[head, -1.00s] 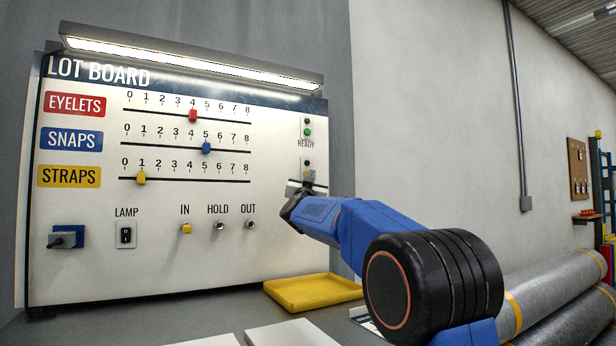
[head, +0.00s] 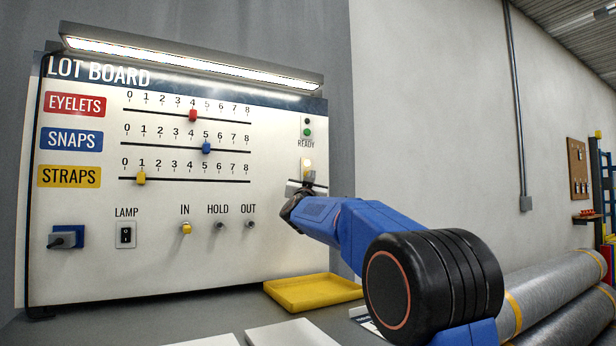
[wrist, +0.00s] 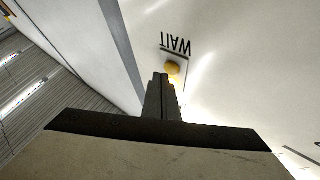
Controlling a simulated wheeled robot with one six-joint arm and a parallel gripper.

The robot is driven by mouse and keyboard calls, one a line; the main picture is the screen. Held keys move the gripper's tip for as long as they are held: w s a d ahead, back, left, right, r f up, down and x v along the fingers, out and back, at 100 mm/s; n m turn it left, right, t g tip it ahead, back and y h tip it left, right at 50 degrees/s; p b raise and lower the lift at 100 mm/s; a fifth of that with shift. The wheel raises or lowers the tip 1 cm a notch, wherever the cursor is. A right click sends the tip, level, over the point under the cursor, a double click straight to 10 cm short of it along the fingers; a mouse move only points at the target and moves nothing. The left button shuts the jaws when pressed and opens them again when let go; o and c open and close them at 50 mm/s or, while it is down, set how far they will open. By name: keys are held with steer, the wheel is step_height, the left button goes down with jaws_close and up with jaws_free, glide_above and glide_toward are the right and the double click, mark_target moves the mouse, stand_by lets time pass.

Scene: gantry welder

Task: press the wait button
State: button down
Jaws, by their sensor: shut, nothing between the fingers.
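The wait button (wrist: 172,68) is a round yellow button on a small plate, beside the upside-down WAIT lettering in the wrist view. My gripper (wrist: 160,77) is shut and empty, its fingertips right at the button's lower left edge in that view. I cannot tell whether they touch it. In the head view my gripper (head: 309,178) is at the right side of the white lot board (head: 270,180), where it hides the button. A small lamp (head: 307,163) just above my gripper glows warm white.
The READY unit (head: 307,132) with a green button is higher on the same board edge. A yellow tray (head: 312,292) lies below on the bench. Sliders and the IN, HOLD and OUT knobs are to the left. Large grey rolls (head: 550,290) lie at right.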

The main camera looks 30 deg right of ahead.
steer(key=s, duration=0.6)
stand_by(0.7)
steer(key=shift+d, duration=0.1)
